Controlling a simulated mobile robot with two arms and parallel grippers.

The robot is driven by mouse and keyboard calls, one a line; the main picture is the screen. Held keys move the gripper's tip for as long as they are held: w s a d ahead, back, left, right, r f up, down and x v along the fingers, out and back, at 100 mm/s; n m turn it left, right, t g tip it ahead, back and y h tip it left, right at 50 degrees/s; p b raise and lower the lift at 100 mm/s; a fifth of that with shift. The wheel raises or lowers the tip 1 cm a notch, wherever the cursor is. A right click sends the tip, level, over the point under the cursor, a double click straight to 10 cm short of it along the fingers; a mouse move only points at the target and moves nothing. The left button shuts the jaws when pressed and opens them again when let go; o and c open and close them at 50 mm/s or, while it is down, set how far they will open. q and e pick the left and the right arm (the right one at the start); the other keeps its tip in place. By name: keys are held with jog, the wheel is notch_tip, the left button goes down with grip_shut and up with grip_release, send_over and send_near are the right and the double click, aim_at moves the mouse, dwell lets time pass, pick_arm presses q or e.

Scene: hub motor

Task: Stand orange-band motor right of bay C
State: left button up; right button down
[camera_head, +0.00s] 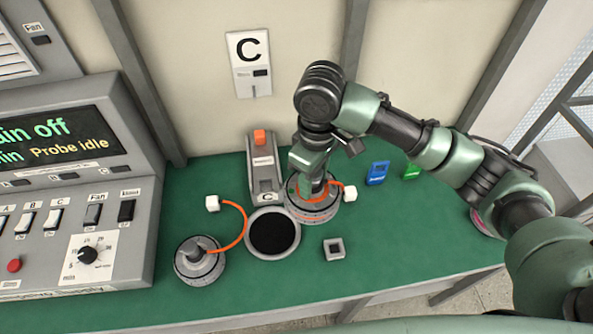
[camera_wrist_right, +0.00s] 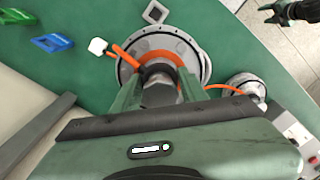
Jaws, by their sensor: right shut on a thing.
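The orange-band motor (camera_head: 312,212) is a grey round hub with an orange ring and a short orange cable ending in a white plug. It is upright, just right of the black round pad (camera_head: 273,233) of bay C (camera_head: 264,170). My right gripper (camera_head: 313,188) comes from above and is shut on its central shaft. In the right wrist view the fingers flank the shaft, with the motor flange (camera_wrist_right: 190,42) beyond. I cannot tell whether the motor touches the bench. My left gripper (camera_wrist_right: 283,11) seems to show small at the wrist view's top right, its jaws unclear.
A second grey motor (camera_head: 199,264) with an orange cable stands left of the pad. A small square grey part (camera_head: 334,249) lies in front of the held motor. Blue (camera_head: 377,173) and green (camera_head: 411,171) blocks lie behind right. A control console (camera_head: 80,190) fills the left.

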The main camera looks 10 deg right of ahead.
jog(key=s+d+p, duration=0.2)
jog(key=d+p, duration=0.1)
jog(key=d, duration=1)
jog(key=s+d+p, duration=0.3)
jog(key=d+p, duration=0.1)
jog(key=d, duration=1)
jog(key=shift+r, duration=0.1)
notch_tip(320, 180, down, 14)
jog(key=b, duration=0.5)
dwell(0.5)
jog(key=shift+a+f, duration=0.1)
jog(key=shift+f, duration=0.15)
dwell(0.3)
jog(key=shift+f+b, duration=0.3)
jog(key=shift+f, duration=0.35)
